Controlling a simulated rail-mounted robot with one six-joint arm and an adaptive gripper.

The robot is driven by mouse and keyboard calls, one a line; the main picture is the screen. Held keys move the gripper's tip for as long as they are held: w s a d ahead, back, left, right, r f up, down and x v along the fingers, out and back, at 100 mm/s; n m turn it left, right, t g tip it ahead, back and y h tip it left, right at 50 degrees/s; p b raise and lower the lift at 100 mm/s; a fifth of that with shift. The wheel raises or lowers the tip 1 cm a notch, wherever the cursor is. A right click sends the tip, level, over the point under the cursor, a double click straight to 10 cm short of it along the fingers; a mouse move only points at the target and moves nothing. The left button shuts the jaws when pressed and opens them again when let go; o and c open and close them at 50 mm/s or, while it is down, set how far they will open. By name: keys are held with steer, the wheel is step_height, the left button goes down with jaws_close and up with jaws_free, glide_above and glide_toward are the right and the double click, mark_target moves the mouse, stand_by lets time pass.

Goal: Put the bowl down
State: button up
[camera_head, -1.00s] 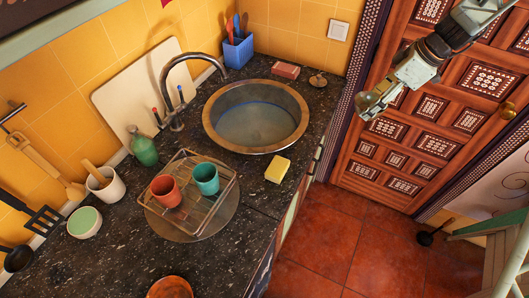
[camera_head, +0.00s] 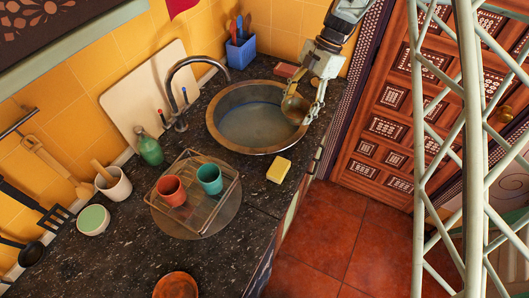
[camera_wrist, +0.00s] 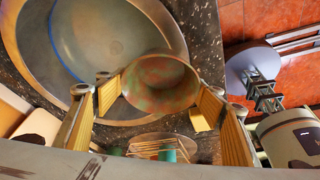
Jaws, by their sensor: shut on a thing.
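My gripper (camera_head: 306,106) is shut on a small brownish bowl (camera_head: 293,106) at the right rim of the round sink. In the wrist view the bowl (camera_wrist: 161,84) is between the yellow-padded fingers, its inside mottled green and brown and its opening facing the camera. It overlaps the sink's rim there and looks empty. I cannot tell how high it hangs above the rim or counter.
The round sink (camera_head: 212,130) is set in the dark speckled counter (camera_head: 115,240). A yellow sponge (camera_head: 279,169) lies near the front edge. A wire rack (camera_head: 200,215) holds a red cup (camera_head: 171,190) and a teal cup (camera_head: 210,179). An orange bowl (camera_head: 176,285) stands at the bottom.

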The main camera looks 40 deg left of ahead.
steer(key=s+a+f+n+h+p, duration=0.1)
steer(key=s+a+n+h, duration=0.1)
steer(key=s+a+n, duration=0.3)
steer(key=s+a, duration=0.3)
steer(key=shift+s+a+f+n, duration=0.15)
steer(key=shift+s+f+n, duration=0.25)
step_height(320, 180, down, 14)
steer(key=shift+f+p, duration=0.1)
steer(key=shift+p, duration=0.7)
steer(key=shift+f, duration=1.9)
steer(key=shift+f, duration=0.15)
steer(key=o, duration=1)
steer(key=shift+c, duration=0.2)
